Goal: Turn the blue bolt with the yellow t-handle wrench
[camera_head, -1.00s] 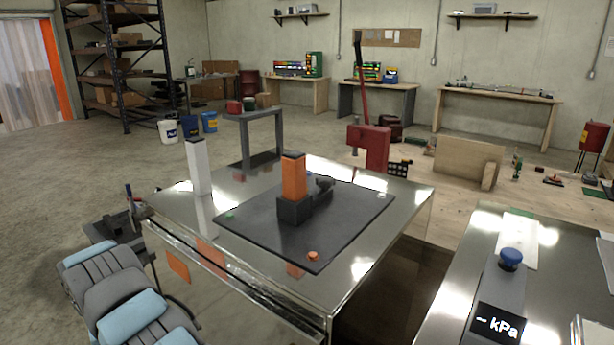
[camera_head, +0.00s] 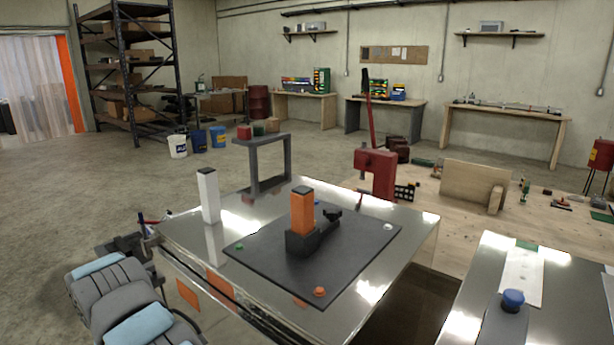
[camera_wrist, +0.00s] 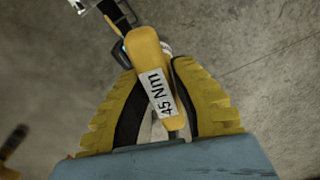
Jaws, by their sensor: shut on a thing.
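In the wrist view, my gripper (camera_wrist: 155,78) has yellow ribbed fingers with black pads, shut on a yellow tool (camera_wrist: 150,68) labelled "45 NM", which appears to be the t-handle wrench. Its far end is cut off or unclear. A small blue part (camera_wrist: 121,52) shows beside it. In the head view, my arm reaches past the left edge of the metal table; the gripper is too small there to read clearly. A dark plate (camera_head: 345,237) on that table carries a green bolt (camera_head: 239,247), an orange bolt (camera_head: 320,291) and a white bolt (camera_head: 387,227).
An orange post (camera_head: 302,213) in a dark block stands on the plate. A white post (camera_head: 208,197) stands near the table's left corner. A red vise-like object (camera_head: 378,172) is behind. A blue knob (camera_head: 512,300) sits on the right-hand metal table. Open concrete floor lies left.

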